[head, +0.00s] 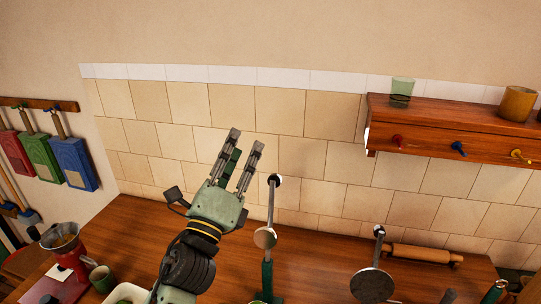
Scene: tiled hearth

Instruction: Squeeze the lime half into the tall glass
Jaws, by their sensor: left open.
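My left gripper (247,137) is raised in front of the tiled wall, above the wooden counter. Its two fingers point up and stand apart, with nothing between them. A small greenish see-through glass (401,91) stands on the left end of the wall shelf, to the right of the gripper and well apart from it. I cannot tell whether it is the tall glass. I cannot make out a lime half. My right gripper is not in view.
The wooden shelf (460,124) has coloured pegs and an ochre cup (517,103). On the counter (315,262) are a rolling pin (422,253), a round metal disc (371,285) on a rod, a green cup (102,278) and a red device (68,270). Coloured boards (72,162) hang left.

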